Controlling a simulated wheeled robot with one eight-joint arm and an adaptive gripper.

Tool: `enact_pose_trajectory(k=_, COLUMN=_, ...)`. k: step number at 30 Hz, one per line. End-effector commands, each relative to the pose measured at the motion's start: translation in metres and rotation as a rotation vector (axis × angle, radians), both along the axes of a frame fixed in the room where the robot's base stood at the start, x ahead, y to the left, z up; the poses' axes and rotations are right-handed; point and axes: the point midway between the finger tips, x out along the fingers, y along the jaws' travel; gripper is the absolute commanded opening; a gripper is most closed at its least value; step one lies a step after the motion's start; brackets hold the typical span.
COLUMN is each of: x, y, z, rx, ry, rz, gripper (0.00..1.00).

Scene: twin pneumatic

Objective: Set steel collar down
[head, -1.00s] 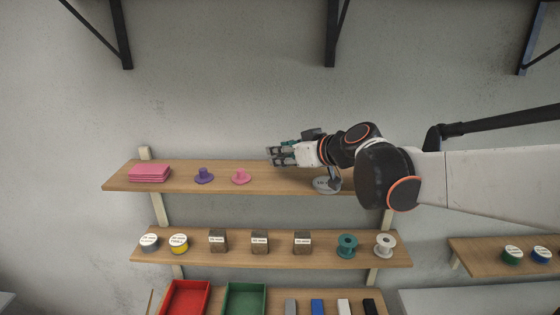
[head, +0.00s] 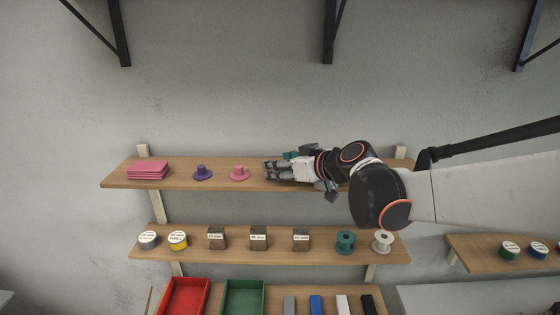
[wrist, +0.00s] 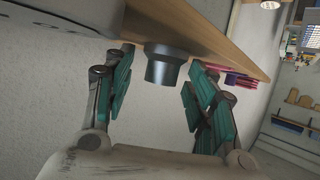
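The steel collar (wrist: 165,65) is a dark grey-blue cylinder with a wider rim. In the wrist view, which looks upside down, it stands rim-side against the wooden shelf (wrist: 205,38). My gripper (wrist: 163,90) is open, its teal-padded fingers on either side of the collar with visible gaps. In the head view my gripper (head: 268,171) is low over the top shelf (head: 240,184), right of a pink collar (head: 239,173). I cannot clearly make out the steel collar there, among the fingers.
A purple collar (head: 203,174) and a pink stack (head: 148,170) stand further left on the top shelf. The shelf below holds tape rolls, several labelled blocks (head: 258,238) and spools (head: 345,242). Red (head: 184,297) and green (head: 243,298) trays sit lower down.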

Motion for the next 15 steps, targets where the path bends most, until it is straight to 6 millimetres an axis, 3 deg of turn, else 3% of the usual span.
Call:
enact_pose_trajectory(k=8, x=-0.002, y=-0.002, z=0.004, rx=0.0, ry=0.0, rz=-0.001, gripper=0.51)
enact_pose_trajectory(k=15, x=-0.028, y=-0.024, z=0.017, rx=0.001, ry=0.001, rz=-0.003, gripper=0.51)
